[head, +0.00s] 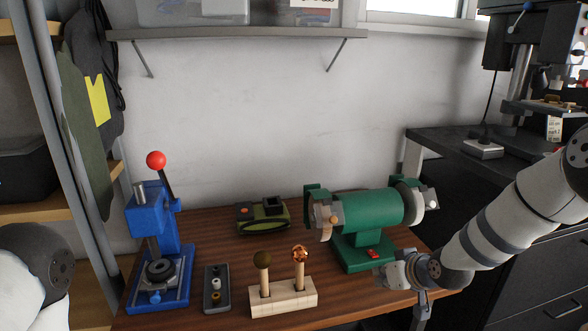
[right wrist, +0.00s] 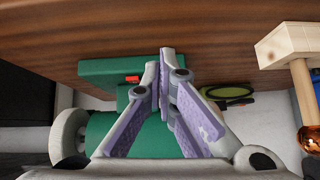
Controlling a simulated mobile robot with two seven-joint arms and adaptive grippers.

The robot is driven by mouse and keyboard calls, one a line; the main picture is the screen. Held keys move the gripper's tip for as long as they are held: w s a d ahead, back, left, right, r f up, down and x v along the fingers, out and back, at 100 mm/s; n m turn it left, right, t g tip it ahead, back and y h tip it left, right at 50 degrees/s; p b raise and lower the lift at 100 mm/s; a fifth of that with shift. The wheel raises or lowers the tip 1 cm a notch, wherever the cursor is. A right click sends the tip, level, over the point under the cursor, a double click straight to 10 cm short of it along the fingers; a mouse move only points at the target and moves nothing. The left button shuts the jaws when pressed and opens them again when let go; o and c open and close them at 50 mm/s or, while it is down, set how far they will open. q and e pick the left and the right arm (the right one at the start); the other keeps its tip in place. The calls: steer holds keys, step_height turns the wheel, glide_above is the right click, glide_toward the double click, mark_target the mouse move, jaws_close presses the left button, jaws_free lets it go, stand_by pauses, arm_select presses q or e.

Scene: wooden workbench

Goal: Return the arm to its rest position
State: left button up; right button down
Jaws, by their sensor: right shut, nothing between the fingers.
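My right arm comes in from the right in the head view. Its gripper (head: 392,272) is at the right front of the workbench (head: 222,255), beside the base of the green bench grinder (head: 368,212). In the right wrist view my right gripper (right wrist: 166,72) has its purple-padded fingers together with nothing between them. Behind them the grinder (right wrist: 105,128) and its red switch show; I see no grip on it. Of my left arm only a white link shows at the lower left; its gripper is out of view.
A blue press (head: 150,245) with a red knob stands at the bench's left. A dark tray (head: 216,288), a wooden block (head: 283,296) with two handled tools and a green-black device (head: 263,216) share the bench. A drill press (head: 520,65) stands at right.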

steer(key=s+a+f+g, duration=0.35)
steer(key=s+f, duration=0.55)
steer(key=s, duration=0.4)
steer(key=s+f+m+g+h, duration=0.1)
steer(key=s+f+g, duration=0.1)
steer(key=s, duration=1.4)
steer(key=s+f+g, duration=0.2)
steer(key=s+g, duration=0.2)
steer(key=s, duration=1.2)
steer(key=shift+s+d+m+h, duration=0.2)
steer(key=shift+s+m+h, duration=0.15)
steer(key=shift+m+h, duration=0.05)
steer(key=shift+g, duration=0.25)
